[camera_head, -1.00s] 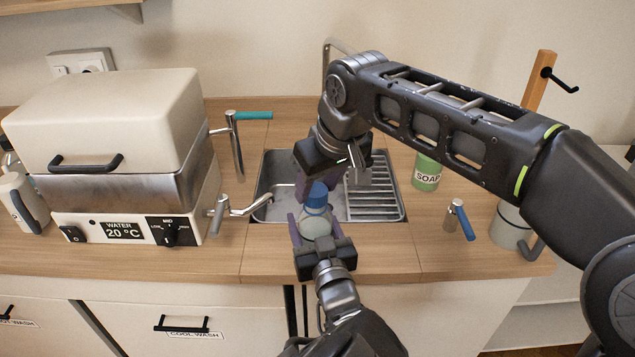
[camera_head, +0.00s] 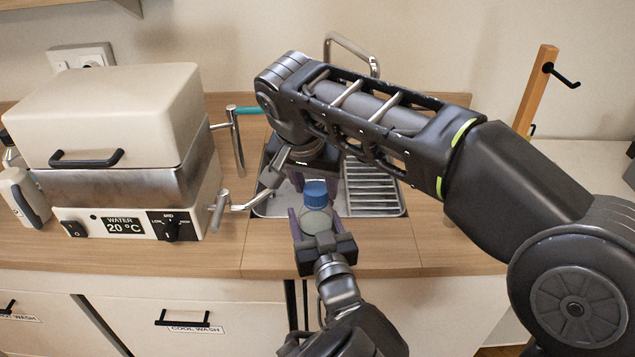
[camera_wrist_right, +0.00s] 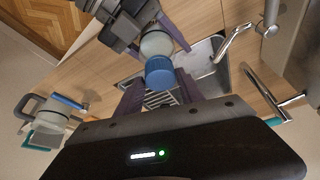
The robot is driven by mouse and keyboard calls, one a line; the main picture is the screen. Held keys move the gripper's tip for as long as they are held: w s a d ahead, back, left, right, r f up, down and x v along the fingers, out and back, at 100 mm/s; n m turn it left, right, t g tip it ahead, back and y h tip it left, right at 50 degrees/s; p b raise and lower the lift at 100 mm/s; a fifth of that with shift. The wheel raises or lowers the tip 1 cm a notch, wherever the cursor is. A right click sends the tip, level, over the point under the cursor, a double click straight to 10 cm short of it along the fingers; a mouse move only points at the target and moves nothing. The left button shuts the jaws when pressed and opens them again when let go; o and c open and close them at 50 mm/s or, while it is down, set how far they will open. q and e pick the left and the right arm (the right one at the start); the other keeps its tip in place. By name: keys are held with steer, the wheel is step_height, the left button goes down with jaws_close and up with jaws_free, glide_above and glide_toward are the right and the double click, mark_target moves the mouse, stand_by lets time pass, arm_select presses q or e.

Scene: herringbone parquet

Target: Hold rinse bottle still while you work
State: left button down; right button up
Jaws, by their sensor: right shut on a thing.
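The rinse bottle (camera_head: 316,222) is upright at the sink's front edge, pale with a blue cap (camera_head: 315,188). My left gripper (camera_head: 316,228), low in the head view, is shut on its body, a purple finger on each side. My right gripper (camera_head: 313,180) comes from above and behind, shut on the cap; my wrist partly hides its fingers. In the right wrist view the cap (camera_wrist_right: 160,72) lies between my right fingers, and the bottle body (camera_wrist_right: 156,44) meets my left gripper.
The sink (camera_head: 395,210) with its ribbed drainer lies behind the bottle. A water heater box (camera_head: 110,140) and metal tap (camera_head: 240,200) stand left. A wooden post with a hook (camera_head: 536,90) stands right. The right countertop (camera_head: 440,245) looks clear in front.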

steer(key=m+h, duration=0.1)
steer(key=m, duration=0.2)
steer(key=shift+a+g, duration=0.1)
steer(key=shift+g, duration=0.2)
steer(key=o, duration=1.8)
steer(key=shift+o, duration=0.2)
steer(key=shift+r, duration=0.1)
steer(key=shift+s+a+r, duration=0.2)
steer(key=shift+s+r, duration=0.05)
steer(key=shift+r, duration=0.3)
steer(key=s+a, duration=0.6)
steer(key=s, duration=0.4)
steer(key=shift+a, duration=0.2)
steer(key=shift+f, duration=0.1)
